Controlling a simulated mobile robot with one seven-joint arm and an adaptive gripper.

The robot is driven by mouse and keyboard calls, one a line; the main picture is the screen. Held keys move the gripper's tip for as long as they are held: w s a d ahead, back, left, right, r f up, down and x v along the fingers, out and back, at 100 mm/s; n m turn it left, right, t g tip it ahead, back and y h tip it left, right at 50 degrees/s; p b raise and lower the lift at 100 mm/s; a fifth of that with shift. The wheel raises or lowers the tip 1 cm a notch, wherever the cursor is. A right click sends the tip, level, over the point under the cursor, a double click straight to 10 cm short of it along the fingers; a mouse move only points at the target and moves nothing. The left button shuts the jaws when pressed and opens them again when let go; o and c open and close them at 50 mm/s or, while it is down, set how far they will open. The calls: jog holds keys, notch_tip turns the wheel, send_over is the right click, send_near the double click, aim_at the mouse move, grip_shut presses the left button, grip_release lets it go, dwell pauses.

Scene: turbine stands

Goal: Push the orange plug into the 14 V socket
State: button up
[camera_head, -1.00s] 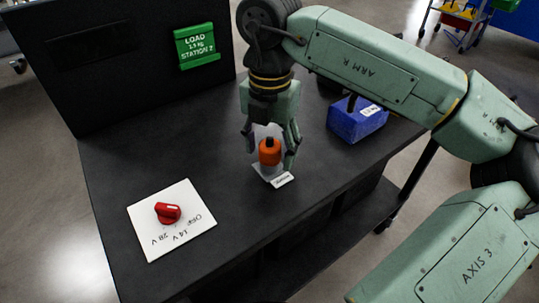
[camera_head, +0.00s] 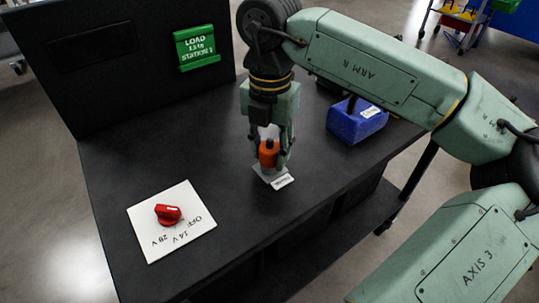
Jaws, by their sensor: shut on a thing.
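The orange plug (camera_head: 268,155) stands upright on or in a small grey holder (camera_head: 261,175) with a white label (camera_head: 283,182) at its front, near the middle of the dark table. My gripper (camera_head: 269,150) points down over it with its fingers closed against the sides of the plug. The fingers partly cover the plug. No socket marked 14 V can be made out.
A blue block (camera_head: 345,122) with a white label stands right of my gripper. A black upright board (camera_head: 120,90) with a green load sign (camera_head: 197,47) stands at the back left. The table top (camera_head: 185,150) between panel and gripper is clear.

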aim_at(271, 146)
jog(key=shift+r, duration=0.2)
grip_shut()
jog(key=shift+r, duration=0.35)
jog(key=shift+r+p, duration=0.1)
jog(key=shift+p, duration=0.25)
jog(key=shift+r+p, duration=0.85)
jog(key=shift+r, duration=0.6)
